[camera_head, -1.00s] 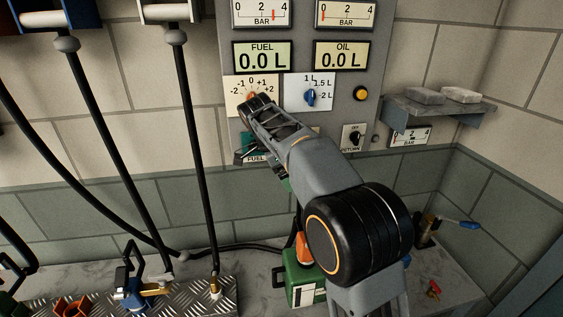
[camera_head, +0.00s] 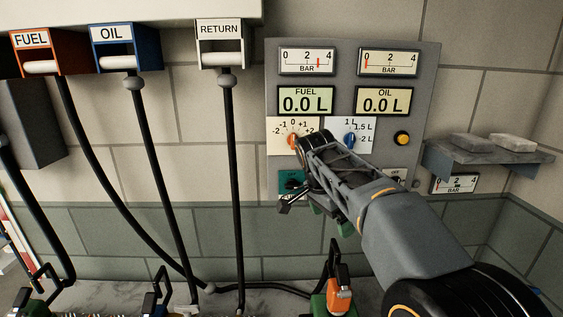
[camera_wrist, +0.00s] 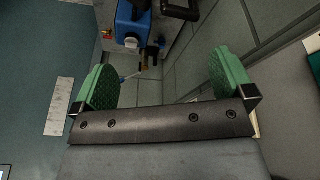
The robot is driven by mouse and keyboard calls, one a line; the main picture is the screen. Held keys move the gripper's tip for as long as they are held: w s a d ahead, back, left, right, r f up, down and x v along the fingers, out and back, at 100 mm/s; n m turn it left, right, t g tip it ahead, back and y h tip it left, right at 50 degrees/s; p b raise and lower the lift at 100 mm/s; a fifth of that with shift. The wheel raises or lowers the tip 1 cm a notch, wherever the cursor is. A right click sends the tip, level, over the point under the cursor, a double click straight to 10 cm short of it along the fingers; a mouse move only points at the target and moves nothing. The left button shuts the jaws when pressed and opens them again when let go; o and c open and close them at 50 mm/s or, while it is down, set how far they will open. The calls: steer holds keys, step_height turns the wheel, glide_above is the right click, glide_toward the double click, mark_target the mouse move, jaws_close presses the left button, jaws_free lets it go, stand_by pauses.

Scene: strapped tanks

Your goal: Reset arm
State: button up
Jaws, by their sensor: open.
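My gripper (camera_head: 330,216) is in front of the lower part of the grey control panel (camera_head: 425,80), its green finger pads partly hidden behind my wrist. In the wrist view, my gripper (camera_wrist: 163,82) shows two green pads spread wide apart with nothing between them. My arm reaches in from the lower right and covers part of the panel's lower edge. The orange-pointer knob (camera_head: 293,140) and the blue knob (camera_head: 350,139) show just above my wrist.
FUEL (camera_head: 40,45), OIL (camera_head: 125,45) and RETURN (camera_head: 220,45) hose holders hang at upper left, with black hoses below. A green can (camera_head: 322,303) with an orange top stands below. A shelf (camera_head: 485,155) with two grey blocks is at right. A blue object (camera_wrist: 132,25) lies beyond the pads.

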steer(key=s+d+f+n+t+y, duration=0.1)
steer(key=s+f+n, duration=0.5)
steer(key=s, duration=0.2)
steer(key=s+d+f+n+t+y, duration=0.2)
steer(key=s+f+n, duration=0.4)
steer(key=s, duration=0.3)
steer(key=shift+s+f+n+t, duration=0.2)
steer(key=shift+n+t, duration=0.1)
steer(key=shift+n, duration=0.2)
